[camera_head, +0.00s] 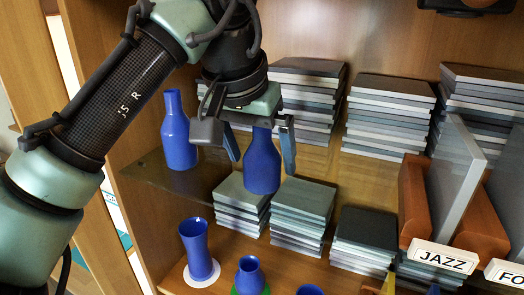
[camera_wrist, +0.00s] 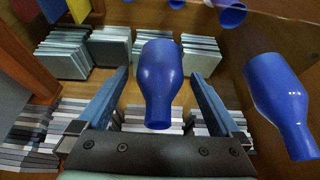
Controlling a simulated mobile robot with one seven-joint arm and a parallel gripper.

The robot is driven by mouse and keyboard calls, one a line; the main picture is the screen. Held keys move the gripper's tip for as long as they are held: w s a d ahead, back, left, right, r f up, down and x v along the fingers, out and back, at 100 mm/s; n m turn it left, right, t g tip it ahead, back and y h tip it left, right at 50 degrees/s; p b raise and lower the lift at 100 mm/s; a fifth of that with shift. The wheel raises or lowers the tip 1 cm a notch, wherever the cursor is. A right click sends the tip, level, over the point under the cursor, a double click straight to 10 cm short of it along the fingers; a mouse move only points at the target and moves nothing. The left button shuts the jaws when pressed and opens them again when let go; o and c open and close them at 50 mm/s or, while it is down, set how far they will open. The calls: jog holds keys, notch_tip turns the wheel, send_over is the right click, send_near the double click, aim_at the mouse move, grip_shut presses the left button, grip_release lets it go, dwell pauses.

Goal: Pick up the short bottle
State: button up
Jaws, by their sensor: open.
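A blue bottle (camera_head: 262,165) with a wide body stands upright on the glass shelf; its top is hidden behind my gripper in the head view. My gripper (camera_head: 262,157) is open, with one finger on each side of this bottle. In the wrist view the bottle (camera_wrist: 160,85) lies between the two open fingers (camera_wrist: 160,76), with visible gaps on both sides. A second blue bottle (camera_head: 178,135) with a slim neck stands to the left on the same shelf. It also shows at the right of the wrist view (camera_wrist: 280,100), outside the fingers. I cannot clearly compare their heights.
Stacks of grey cases (camera_head: 307,100) stand behind the bottle and to its right. Below are a blue vase (camera_head: 198,250) on a white disc, other blue vessels (camera_head: 249,275) and more case stacks (camera_head: 300,210). A wooden holder labelled JAZZ (camera_head: 443,257) is at the right.

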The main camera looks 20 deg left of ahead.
jog(key=shift+x, duration=1.2)
jog(key=shift+r, duration=0.1)
jog(key=c, duration=1.5)
